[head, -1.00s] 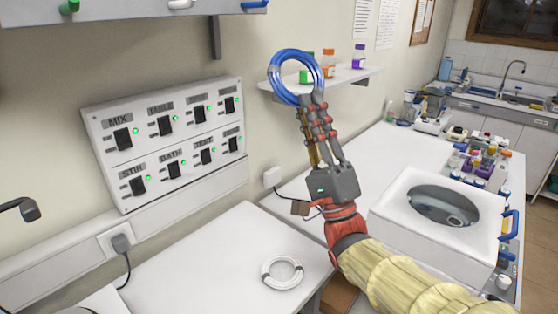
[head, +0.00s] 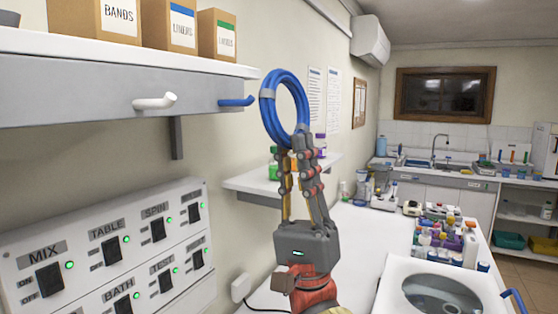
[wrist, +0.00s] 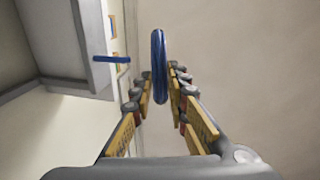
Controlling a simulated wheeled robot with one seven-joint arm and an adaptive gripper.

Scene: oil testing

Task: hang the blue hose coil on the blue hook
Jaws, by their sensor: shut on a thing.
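The blue hose coil (head: 268,108) stands upright above my gripper (head: 297,150), which is shut on its lower edge. In the wrist view the coil (wrist: 159,65) shows edge-on between the fingertips (wrist: 159,90). The blue hook (head: 236,102) sticks out from the grey rail under the upper shelf, just left of the coil in the head view. In the wrist view the blue hook (wrist: 112,59) is left of the coil, with a gap between them. The coil is not on the hook.
A white hook (head: 155,102) is left of the blue one on the grey rail (head: 60,92). Boxes (head: 168,24) stand on the shelf above. A switch panel (head: 110,245) is below left. A small wall shelf (head: 250,183) with bottles is behind my gripper.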

